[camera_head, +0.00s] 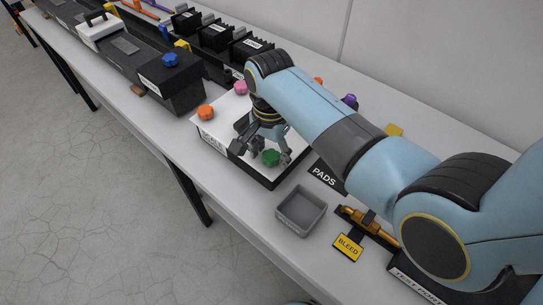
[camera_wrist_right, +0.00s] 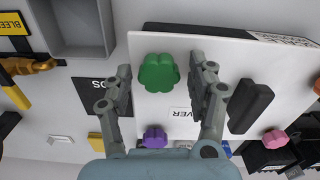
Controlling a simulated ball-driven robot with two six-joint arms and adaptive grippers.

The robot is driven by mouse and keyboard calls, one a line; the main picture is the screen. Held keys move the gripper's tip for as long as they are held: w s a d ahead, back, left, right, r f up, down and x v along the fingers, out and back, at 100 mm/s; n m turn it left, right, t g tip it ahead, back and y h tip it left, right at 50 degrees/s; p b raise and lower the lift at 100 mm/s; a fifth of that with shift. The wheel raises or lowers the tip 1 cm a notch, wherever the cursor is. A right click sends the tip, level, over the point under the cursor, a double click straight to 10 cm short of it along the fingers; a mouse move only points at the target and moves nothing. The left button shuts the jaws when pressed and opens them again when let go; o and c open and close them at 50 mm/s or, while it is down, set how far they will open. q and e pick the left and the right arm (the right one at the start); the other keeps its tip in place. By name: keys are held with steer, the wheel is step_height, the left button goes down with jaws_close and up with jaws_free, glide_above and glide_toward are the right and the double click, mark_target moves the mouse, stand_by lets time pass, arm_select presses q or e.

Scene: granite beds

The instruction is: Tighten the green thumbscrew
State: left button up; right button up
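The green thumbscrew (camera_head: 271,158) is a lobed knob at the near corner of a white-topped plate (camera_head: 214,128). My right gripper (camera_head: 262,150) is open above the plate, with its fingers on either side of the green thumbscrew. In the right wrist view the green thumbscrew (camera_wrist_right: 158,72) lies between the two fingertips (camera_wrist_right: 160,72), with a narrow gap showing on each side. I cannot tell from the views how low the fingertips are beside it. My left gripper is not in view.
Orange (camera_head: 206,112), pink (camera_head: 241,87) and purple (camera_head: 350,101) knobs stand around the plate. A black bar (camera_wrist_right: 250,105) rises from it close to one finger. A grey tray (camera_head: 301,210), a PADS label (camera_head: 324,176) and a BLEED sign (camera_head: 347,247) lie nearby.

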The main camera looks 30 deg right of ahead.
mark_target(271, 155)
steer(key=shift+r, duration=3.05)
step_height(271, 155, up, 8)
steer(key=shift+f, duration=0.25)
